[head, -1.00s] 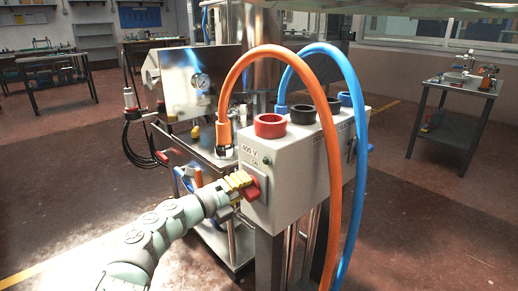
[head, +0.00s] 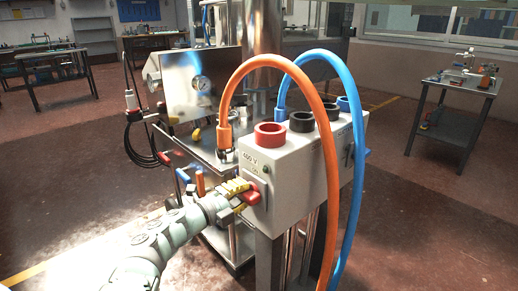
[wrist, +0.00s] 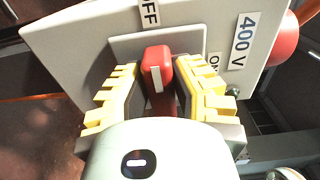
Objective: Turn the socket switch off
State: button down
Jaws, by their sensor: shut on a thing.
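The socket switch is a red handle (wrist: 157,70) with a white mark, on a grey plate of the socket box (wrist: 85,38). In the wrist view an OFF label (wrist: 149,14) is above the handle, and an ON label (wrist: 214,64) is to its right. My gripper (head: 240,191) has its yellow-padded fingers on both sides of the handle, shut on it. In the head view the red handle (head: 251,197) shows at the fingertips, partly hidden by them. The handle appears nearly upright in the wrist view; its exact setting is unclear.
The box carries a red socket (head: 270,134) and black sockets on top. An orange cable (head: 327,150) and a blue cable (head: 357,150) arch over its front and right. A metal machine (head: 200,90) stands behind. Floor at the left (head: 70,200) is clear.

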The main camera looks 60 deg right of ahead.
jog(key=shift+f, duration=0.1)
jog(key=c, duration=0.8)
grip_release()
jog(key=v, duration=1.2)
